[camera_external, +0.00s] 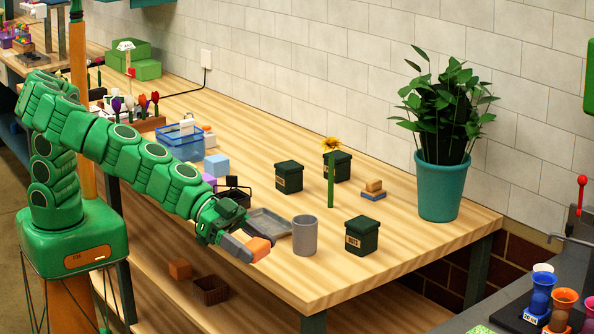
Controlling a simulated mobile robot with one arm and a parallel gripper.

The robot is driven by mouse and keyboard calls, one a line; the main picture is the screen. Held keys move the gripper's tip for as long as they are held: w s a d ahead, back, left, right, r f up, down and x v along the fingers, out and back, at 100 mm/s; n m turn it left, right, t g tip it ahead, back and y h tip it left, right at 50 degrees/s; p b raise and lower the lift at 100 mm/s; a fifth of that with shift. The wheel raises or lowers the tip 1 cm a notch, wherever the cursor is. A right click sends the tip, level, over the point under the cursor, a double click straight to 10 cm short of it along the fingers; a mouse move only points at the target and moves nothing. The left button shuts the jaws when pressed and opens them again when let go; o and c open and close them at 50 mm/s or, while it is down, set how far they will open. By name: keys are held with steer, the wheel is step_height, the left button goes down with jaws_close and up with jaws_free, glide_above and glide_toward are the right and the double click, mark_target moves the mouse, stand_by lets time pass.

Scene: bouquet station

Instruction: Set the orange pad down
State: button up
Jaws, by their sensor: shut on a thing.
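My gripper (248,246) is at the front edge of the wooden table, pointing down to the right. It is shut on the orange pad (259,249), which sticks out beyond the grey fingers. The pad is just left of a grey cup (305,236) and in front of a flat grey tray (269,222). I cannot tell how high the pad is above the tabletop.
Dark green boxes (362,236) stand around the cup, with a yellow flower (331,172) among them. A small sponge-like block on a blue base (373,189) and a teal plant pot (440,187) are farther right. The front right tabletop (325,278) is clear.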

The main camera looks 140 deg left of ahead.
steer(key=s+d+r+m+h, duration=0.2)
steer(key=s+d+m+h, duration=0.2)
steer(key=d, duration=0.5)
steer(key=s+d+r+m+h, duration=0.25)
steer(key=d+m+h, duration=0.2)
steer(key=d, duration=0.45)
steer(key=s+f+n+y, duration=0.4)
steer(key=f, duration=0.9)
steer(key=s+a+r+n+y, duration=0.2)
steer(key=a+n, duration=0.1)
steer(key=a, duration=1.2)
steer(key=s+a+r+n+y, duration=0.2)
steer(key=s+a+y, duration=0.1)
steer(key=a, duration=1.2)
steer(key=s+a+r+n+g+y, duration=0.25)
steer(key=s+a, duration=0.55)
steer(key=a, duration=0.4)
steer(key=s+a+r+n+g+y, duration=0.1)
steer(key=s+a+r+n+y, duration=0.15)
steer(key=s+a, duration=0.8)
steer(key=shift+m+t+h, duration=0.25)
steer(key=shift+m+h, duration=0.1)
steer(key=x, duration=0.6)
steer(key=f+x, duration=0.1)
steer(key=x, duration=1.1)
steer(key=shift+s+f, duration=0.1)
steer(key=shift+f, duration=0.2)
steer(key=shift+w+a+f, duration=0.25)
steer(key=shift+a+f, duration=0.05)
steer(key=shift+f, duration=1.8)
